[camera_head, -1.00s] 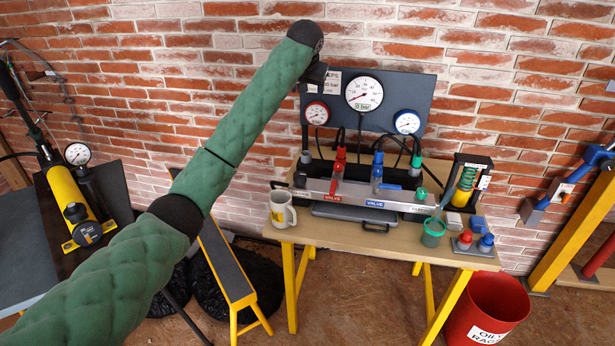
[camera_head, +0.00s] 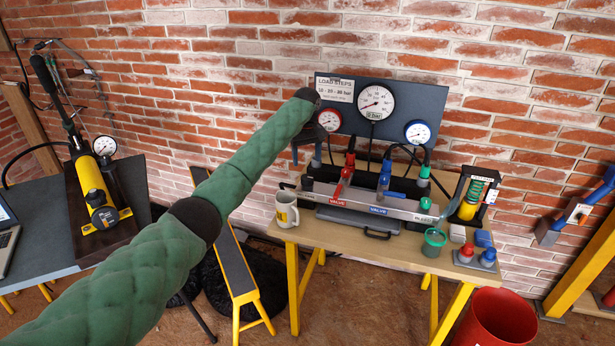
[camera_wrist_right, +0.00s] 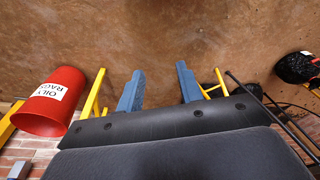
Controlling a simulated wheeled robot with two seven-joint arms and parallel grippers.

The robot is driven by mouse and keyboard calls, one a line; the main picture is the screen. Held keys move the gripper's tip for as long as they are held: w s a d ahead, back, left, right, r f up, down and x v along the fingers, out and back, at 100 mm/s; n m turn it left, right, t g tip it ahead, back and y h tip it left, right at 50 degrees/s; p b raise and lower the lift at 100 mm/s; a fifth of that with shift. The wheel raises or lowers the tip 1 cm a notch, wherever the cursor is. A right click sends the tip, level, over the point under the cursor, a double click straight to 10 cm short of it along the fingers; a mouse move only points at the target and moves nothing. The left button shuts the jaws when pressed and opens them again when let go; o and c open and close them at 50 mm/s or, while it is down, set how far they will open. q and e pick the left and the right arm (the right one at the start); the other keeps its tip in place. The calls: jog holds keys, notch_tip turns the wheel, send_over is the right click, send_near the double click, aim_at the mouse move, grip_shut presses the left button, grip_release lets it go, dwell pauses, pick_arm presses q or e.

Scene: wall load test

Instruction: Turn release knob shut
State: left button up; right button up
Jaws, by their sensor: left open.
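The yellow hand pump (camera_head: 92,186) stands on a dark base at the left of the head view. A round dark knob-like part (camera_head: 103,217) sits at its near end; I cannot tell which part is the release knob or how far it is turned. My left gripper (camera_head: 308,150) is at the end of the green arm, in front of the gauge board and well to the right of the pump. It is small, dark and partly hidden by the wrist, and it is open. My right gripper (camera_wrist_right: 160,88) shows two blue fingers spread apart with only floor between them.
A wooden bench (camera_head: 330,235) with valves and a white mug (camera_head: 286,211) stands under the gauge board (camera_head: 440,95). A red bin (camera_head: 497,320) is at its right. A yellow-legged narrow stand (camera_head: 238,270) is between bench and pump table. A laptop (camera_head: 6,240) shows at the left edge.

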aim_at(307, 177)
pick_arm(q)
jog(key=shift+d+n, duration=0.1)
jog(key=shift+n, duration=0.3)
jog(key=shift+s+f, duration=0.1)
jog(key=shift+f+p, duration=0.95)
jog(key=shift+f, duration=2.8)
pick_arm(e)
notch_tip(307, 177, down, 8)
jog(key=shift+w, duration=0.4)
pick_arm(q)
jog(key=c, duration=1)
pick_arm(e)
jog(key=shift+w+r, duration=0.1)
